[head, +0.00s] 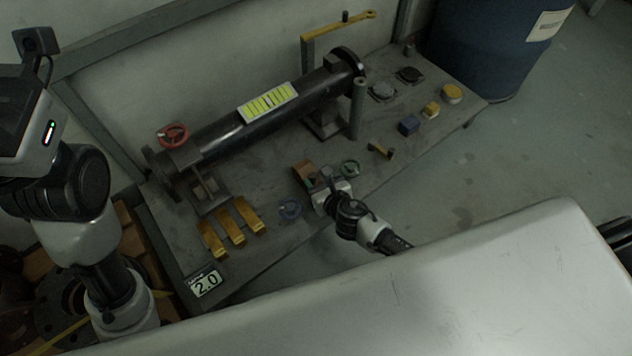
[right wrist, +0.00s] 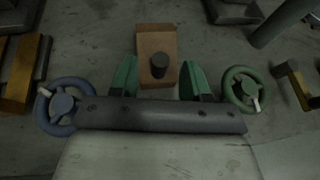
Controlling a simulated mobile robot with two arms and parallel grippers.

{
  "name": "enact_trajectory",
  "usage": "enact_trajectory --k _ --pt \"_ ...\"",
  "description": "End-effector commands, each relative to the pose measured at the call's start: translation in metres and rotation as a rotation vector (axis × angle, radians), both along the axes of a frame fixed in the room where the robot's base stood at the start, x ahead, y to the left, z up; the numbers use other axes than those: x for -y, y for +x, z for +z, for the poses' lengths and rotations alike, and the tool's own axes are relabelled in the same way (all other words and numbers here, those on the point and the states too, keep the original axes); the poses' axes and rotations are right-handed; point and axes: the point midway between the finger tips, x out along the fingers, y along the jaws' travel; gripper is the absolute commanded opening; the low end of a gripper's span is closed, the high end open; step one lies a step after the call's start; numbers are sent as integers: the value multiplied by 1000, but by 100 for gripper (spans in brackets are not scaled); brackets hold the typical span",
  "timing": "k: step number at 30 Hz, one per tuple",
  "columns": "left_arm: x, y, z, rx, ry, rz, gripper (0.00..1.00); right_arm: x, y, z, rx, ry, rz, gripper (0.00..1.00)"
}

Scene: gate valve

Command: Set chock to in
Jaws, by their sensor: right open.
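The chock appears to be an orange-brown block (right wrist: 157,50) with a short dark knob on top, in the upper middle of the right wrist view. In the head view the block (head: 304,172) lies on the grey bench (head: 270,240), just beyond my right gripper (head: 322,178). In the right wrist view my right gripper (right wrist: 159,82) is open. Its green fingers stand one on each side of the block's near end and its knob, with gaps visible. I cannot tell their height above the bench. My left arm shows at the left, but its gripper is not visible.
A blue handwheel (head: 290,209) and a green handwheel (head: 349,168) flank the right gripper. Yellow wedge-like pieces (head: 231,227) lie left. A black pipe (head: 225,130) with a red handwheel (head: 173,135) runs behind. A grey post (head: 357,110) stands right of the block.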

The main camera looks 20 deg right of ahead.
Motion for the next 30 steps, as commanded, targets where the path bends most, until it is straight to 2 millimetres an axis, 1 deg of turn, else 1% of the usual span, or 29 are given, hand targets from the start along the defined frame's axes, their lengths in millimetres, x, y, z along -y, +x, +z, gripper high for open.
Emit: enact_trajectory --k 1,4,13,14,22,23,28,30 --pt "0 -2 -1 9 1 0 0 -1 5 -4 2 -1 0 47" --pt "0 -3 1 17 1 1 0 -2 10 -5 0 -1 0 47" --pt "0 -4 3 20 1 2 0 -2 12 -5 0 0 0 47" --pt "0 -4 3 20 1 2 0 -2 12 -5 0 0 0 44" --pt "0 -4 3 21 2 1 0 -2 12 -5 0 0 0 2" --pt "1 -4 3 21 2 1 0 -2 12 -5 0 0 0 0" --pt "1 -4 3 21 2 1 0 -2 12 -5 0 0 0 0" --pt "1 -4 3 21 2 1 0 -4 16 -4 1 0 0 0"
